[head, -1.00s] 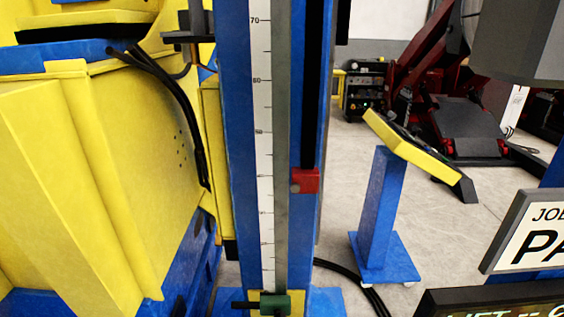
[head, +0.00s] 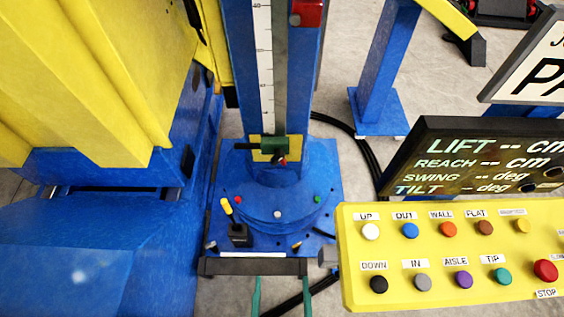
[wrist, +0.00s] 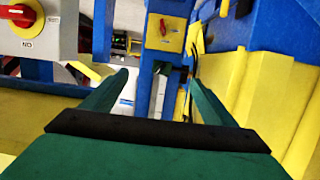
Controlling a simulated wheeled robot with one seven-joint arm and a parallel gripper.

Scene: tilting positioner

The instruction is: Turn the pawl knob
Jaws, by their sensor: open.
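No part here is labelled as the pawl knob. At the foot of the blue column in the head view, a green block (head: 268,147) with a dark rod sits on a yellow plate (head: 259,156), and a small red knob (head: 281,161) shows beneath it. The wrist view shows a yellow plate with a red knob (wrist: 163,27) beyond the fingertips; I cannot tell if it is the same one. My gripper (head: 281,281) shows two green fingers at the bottom of the head view, below the column base. In the wrist view my gripper (wrist: 165,80) is open and empty.
A yellow push-button panel (head: 440,257) and a dark display (head: 470,150) stand at the right. A blue and yellow machine body (head: 90,170) fills the left. A short yellow-tipped lever (head: 237,232) rises from the base plate. A grey switch box (wrist: 55,30) is at the wrist view's upper left.

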